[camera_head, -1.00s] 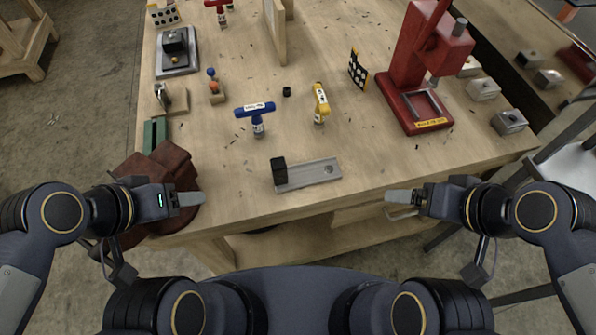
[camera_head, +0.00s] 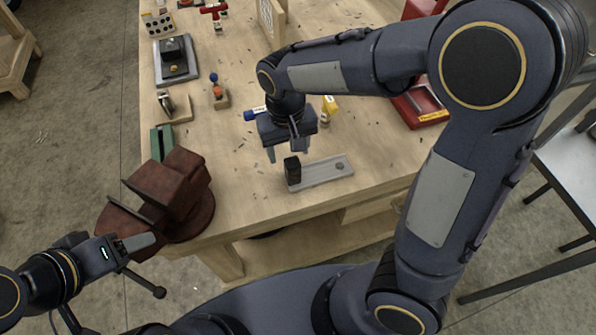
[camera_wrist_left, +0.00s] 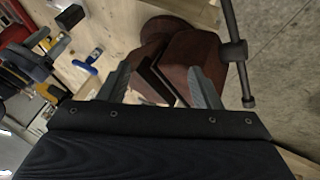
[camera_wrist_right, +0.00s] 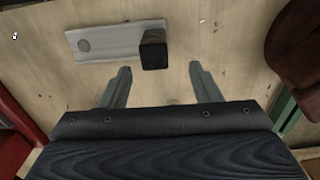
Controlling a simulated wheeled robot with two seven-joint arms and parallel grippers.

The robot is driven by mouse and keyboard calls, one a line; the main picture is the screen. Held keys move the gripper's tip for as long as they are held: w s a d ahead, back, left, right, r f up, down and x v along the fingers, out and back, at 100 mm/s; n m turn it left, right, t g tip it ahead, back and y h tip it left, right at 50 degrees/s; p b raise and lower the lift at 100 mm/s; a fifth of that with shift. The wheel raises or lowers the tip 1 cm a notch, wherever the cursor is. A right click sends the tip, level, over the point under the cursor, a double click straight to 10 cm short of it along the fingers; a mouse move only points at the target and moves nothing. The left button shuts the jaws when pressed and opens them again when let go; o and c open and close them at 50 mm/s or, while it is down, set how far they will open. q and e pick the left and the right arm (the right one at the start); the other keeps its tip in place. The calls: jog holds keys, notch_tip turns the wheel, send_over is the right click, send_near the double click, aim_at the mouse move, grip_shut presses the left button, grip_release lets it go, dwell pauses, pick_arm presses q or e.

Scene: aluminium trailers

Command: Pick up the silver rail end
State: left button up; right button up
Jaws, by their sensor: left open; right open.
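The silver rail (camera_head: 328,171) lies flat near the front edge of the workbench, with a black block (camera_head: 292,170) upright at its left end. In the right wrist view the rail (camera_wrist_right: 105,42) and black block (camera_wrist_right: 153,50) lie just beyond my fingertips. My right gripper (camera_head: 288,151) is open and empty, pointing down above and slightly behind the block, apart from it. My left gripper (camera_head: 145,242) is open and empty, low at the left beside the brown vise. In the left wrist view its fingers (camera_wrist_left: 158,80) point toward the vise.
The brown vise (camera_head: 180,190) stands at the bench's front left corner. A blue-handled tool (camera_head: 254,113) and a yellow one (camera_head: 329,108) are partly hidden by my right arm. A red press (camera_head: 420,105) stands at right, mostly hidden.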

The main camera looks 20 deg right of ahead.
aim_at(293, 162)
jog(key=f, duration=0.4)
jog(key=f+p, duration=0.1)
jog(key=f, duration=0.2)
jog(key=shift+s+d, duration=0.2)
jog(key=shift+d, duration=0.15)
jog(key=shift+c, duration=0.5)
grip_shut()
